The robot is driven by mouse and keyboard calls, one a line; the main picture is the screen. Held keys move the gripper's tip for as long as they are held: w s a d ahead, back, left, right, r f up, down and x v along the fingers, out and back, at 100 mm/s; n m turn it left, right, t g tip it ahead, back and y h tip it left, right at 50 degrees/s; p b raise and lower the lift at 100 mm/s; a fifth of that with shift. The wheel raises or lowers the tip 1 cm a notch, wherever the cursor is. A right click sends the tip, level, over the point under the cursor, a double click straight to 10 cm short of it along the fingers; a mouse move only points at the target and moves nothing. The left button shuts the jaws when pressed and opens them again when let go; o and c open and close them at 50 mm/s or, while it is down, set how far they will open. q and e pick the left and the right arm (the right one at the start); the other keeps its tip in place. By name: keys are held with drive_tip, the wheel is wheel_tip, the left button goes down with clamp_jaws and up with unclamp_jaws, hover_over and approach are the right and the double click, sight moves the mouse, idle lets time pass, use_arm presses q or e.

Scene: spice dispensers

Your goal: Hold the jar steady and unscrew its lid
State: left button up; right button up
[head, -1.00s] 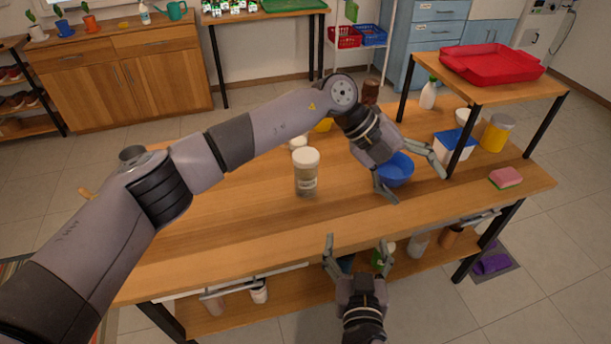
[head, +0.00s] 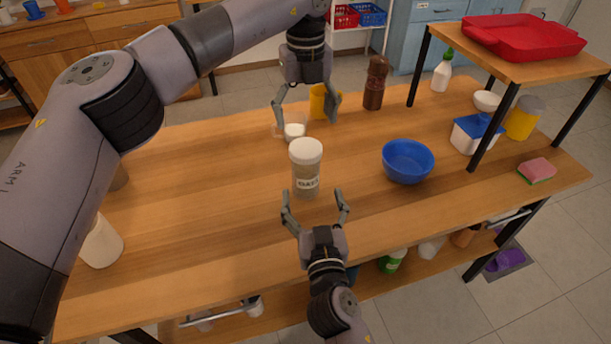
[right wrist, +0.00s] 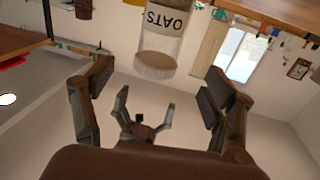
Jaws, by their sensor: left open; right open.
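The jar (head: 306,180) is clear with a white lid (head: 306,151) and an "OATS" label, and stands upright on the wooden table. In the right wrist view the jar (right wrist: 158,45) shows upside down, beyond and between my fingers. My right gripper (head: 315,200) is open just in front of the jar, its fingertips near the jar's lower part; I cannot tell if they touch it. My left gripper (head: 306,112) is open, pointing down above and behind the lid, apart from it. My left gripper also shows in the right wrist view (right wrist: 145,98).
A blue bowl (head: 408,162) is right of the jar. A small white-topped container (head: 294,131), a yellow item (head: 319,103) and a brown grinder (head: 375,84) stand behind. A raised shelf with a red tray (head: 524,40) is at right.

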sight(307, 170)
use_arm(q)
drive_tip(key=shift+s+r, duration=0.1)
use_arm(e)
drive_tip(key=w, duration=0.3)
drive_tip(key=w+a, duration=0.1)
drive_tip(key=w, duration=0.7)
drive_tip(key=shift+w+a, duration=0.2)
drive_tip(key=shift+a, duration=0.05)
drive_tip(key=shift+c, duration=0.4)
